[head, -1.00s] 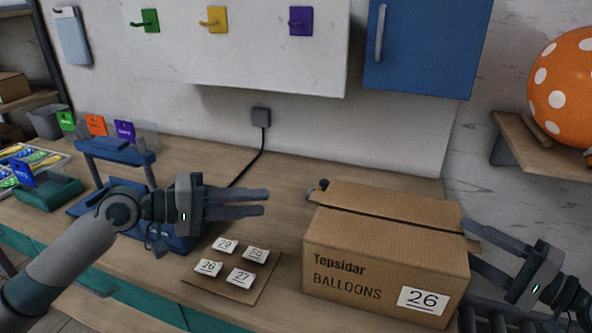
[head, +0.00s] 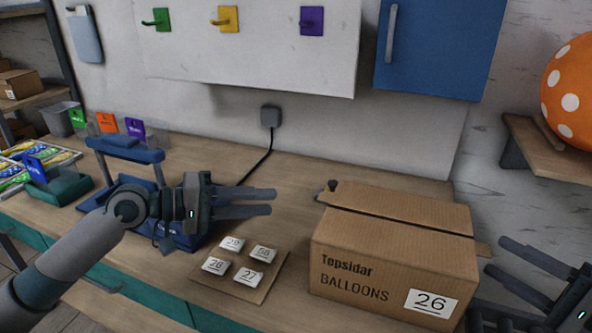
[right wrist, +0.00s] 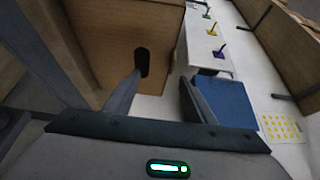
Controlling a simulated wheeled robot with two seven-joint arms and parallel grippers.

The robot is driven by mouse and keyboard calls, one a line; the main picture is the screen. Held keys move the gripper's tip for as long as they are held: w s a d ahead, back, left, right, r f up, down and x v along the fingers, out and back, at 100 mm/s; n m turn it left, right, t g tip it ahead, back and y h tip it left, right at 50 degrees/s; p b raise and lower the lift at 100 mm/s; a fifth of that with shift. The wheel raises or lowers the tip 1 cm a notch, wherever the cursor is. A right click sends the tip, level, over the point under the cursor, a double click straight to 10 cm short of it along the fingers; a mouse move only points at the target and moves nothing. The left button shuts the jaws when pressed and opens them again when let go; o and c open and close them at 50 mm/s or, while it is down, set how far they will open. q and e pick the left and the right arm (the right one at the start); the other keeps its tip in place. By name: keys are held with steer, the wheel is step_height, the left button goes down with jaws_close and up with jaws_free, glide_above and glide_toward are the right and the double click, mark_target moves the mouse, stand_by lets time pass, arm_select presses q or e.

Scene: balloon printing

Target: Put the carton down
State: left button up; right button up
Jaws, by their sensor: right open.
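The carton (head: 393,255) is a brown cardboard box marked "Tepsidar BALLOONS" with a "26" label. It rests upright on the wooden counter at the right in the head view. My right gripper (head: 497,273) is just right of the carton, open and apart from it. In the right wrist view the open fingers (right wrist: 160,88) show beside the carton's side (right wrist: 115,45), which has a dark hand slot. My left gripper (head: 272,202) is over the counter left of the carton, with its fingers apart and nothing between them.
A board (head: 268,287) with several numbered tags lies left of the carton. A blue press-like device (head: 125,150) stands behind my left arm. A shelf with an orange spotted balloon (head: 572,90) is at the right. Bare counter (head: 295,180) lies behind the board.

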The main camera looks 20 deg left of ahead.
steer(key=v, duration=0.6)
steer(key=shift+s+d+f, duration=0.1)
steer(key=shift+s+d, duration=0.05)
stand_by(0.5)
